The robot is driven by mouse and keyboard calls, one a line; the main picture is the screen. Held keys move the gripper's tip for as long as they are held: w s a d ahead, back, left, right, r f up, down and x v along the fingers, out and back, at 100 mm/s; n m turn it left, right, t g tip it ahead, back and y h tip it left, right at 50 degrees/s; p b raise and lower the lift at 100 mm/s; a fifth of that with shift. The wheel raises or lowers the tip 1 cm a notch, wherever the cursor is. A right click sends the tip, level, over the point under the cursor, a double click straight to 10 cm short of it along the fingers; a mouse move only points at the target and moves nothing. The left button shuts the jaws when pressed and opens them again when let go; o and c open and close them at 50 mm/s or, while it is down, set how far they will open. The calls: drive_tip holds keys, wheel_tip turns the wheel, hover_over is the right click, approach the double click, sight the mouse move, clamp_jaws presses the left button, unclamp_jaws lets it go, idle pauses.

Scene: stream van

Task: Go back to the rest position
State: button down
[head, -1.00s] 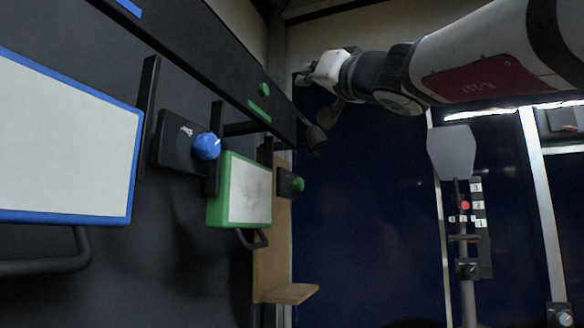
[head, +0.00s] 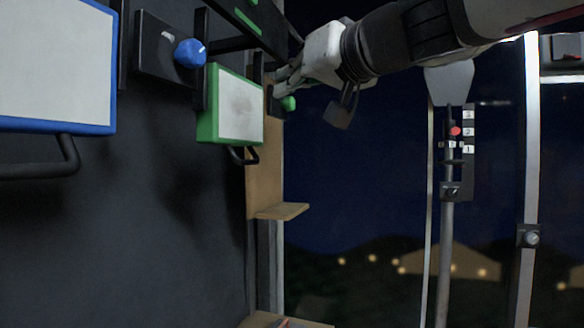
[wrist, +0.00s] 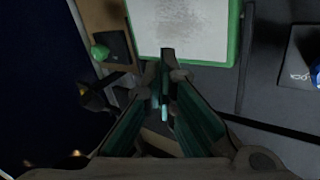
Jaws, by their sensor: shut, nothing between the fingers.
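My gripper (head: 278,80) is at the upper middle of the head view, at the end of my arm coming in from the upper right. In the wrist view its fingers (wrist: 164,95) are together with nothing between them. They point toward the green-framed white panel (wrist: 185,30), and I cannot tell how far off it is. In the head view that panel (head: 238,108) hangs left of and a little below the fingers. A green knob (head: 288,103) shows just below the fingertips and is partly hidden by them; it also shows in the wrist view (wrist: 99,52).
A blue-framed panel (head: 55,65) with a dark handle and a blue knob (head: 190,53) are on the left wall. A small wooden shelf (head: 282,211) juts out below. A lever post (head: 446,220) with a red button stands at the right. The space between shelf and post looks open.

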drive_tip(key=s+d+f+m+g+h, duration=0.1)
drive_tip(key=s+d+f+g+h, duration=0.2)
drive_tip(key=f, duration=1)
drive_tip(key=s+d+f+m+g+h, duration=0.2)
drive_tip(key=s+d+f+g+h, duration=0.1)
drive_tip(key=s+d+f, duration=0.7)
drive_tip(key=s+d+f+m+g+h, duration=0.2)
drive_tip(key=s+d+f+h, duration=0.2)
drive_tip(key=f, duration=1.2)
drive_tip(key=s+d, duration=0.2)
drive_tip(key=s, duration=0.2)
drive_tip(key=shift+d+f+g, duration=0.25)
drive_tip(key=shift+f+g, duration=0.05)
drive_tip(key=shift+g, duration=0.1)
drive_tip(key=shift+s+a, duration=0.1)
